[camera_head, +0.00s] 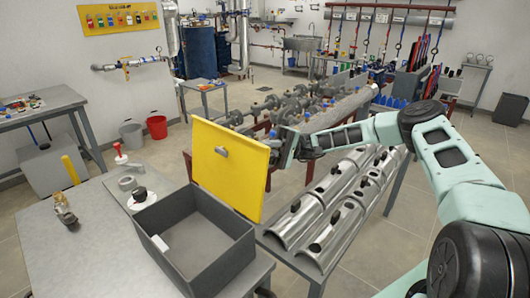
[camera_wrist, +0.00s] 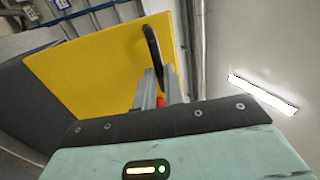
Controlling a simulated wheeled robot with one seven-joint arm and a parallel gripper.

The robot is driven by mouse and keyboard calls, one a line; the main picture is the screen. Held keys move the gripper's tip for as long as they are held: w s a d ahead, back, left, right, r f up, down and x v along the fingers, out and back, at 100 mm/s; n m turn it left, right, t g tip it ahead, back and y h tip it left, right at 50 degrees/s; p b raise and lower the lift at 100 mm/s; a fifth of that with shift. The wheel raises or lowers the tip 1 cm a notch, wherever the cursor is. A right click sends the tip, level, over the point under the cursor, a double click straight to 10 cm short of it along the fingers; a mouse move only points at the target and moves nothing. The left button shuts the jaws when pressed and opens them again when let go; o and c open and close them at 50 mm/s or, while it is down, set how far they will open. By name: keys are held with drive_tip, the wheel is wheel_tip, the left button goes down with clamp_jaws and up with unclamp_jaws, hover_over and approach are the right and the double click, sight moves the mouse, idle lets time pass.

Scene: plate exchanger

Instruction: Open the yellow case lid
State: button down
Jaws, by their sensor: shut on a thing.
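The yellow case lid (camera_head: 228,166) stands raised, about upright, at the back edge of the grey case (camera_head: 200,250). The case is open to view and holds a small white item (camera_head: 160,243). My gripper (camera_head: 290,145) is at the right edge of the lid. In the wrist view the lid (camera_wrist: 95,65) fills the left and middle, and my gripper's fingers (camera_wrist: 158,88) are shut beside a dark curved handle (camera_wrist: 153,45) on it. The fingertips are partly hidden by the wrist body.
Metal half-shells (camera_head: 315,225) lie on a bench to the right. Red (camera_head: 157,127) and grey (camera_head: 132,134) buckets stand on the floor behind.

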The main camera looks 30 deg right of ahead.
idle(0.3)
drive_tip(key=c, duration=1.5)
unclamp_jaws()
drive_tip(key=shift+f, duration=0.1)
drive_tip(key=shift+b+v, duration=4.1)
drive_tip(key=shift+v, duration=4.6)
